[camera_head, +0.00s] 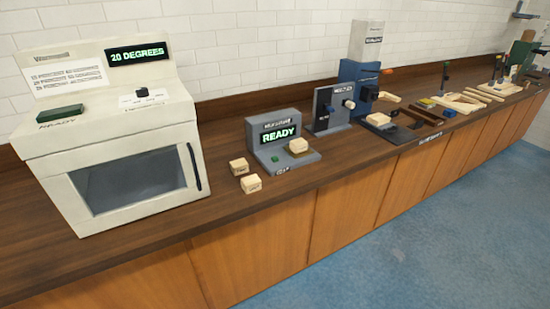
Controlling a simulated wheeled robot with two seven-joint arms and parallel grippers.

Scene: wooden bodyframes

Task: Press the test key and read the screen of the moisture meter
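The moisture meter appears to be the small grey device (259,148) on the wooden counter; its label is too small to read surely. Its dark screen (281,134) shows READY in green letters. A small green key (275,159) is on its base at the left. A pale wooden block (298,147) sits on the base at the right. Two more pale blocks, one behind (238,166) and one in front (251,184), lie on the counter left of the meter. Neither of my grippers is in view.
A large cream warming cabinet (115,125) at the left reads 20 DEGREES. A grey panel with a black knob (330,107) and a blue machine (358,80) stand right of the meter. Wooden frame parts (458,101) lie further right. Blue floor (430,235) is clear before the counter.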

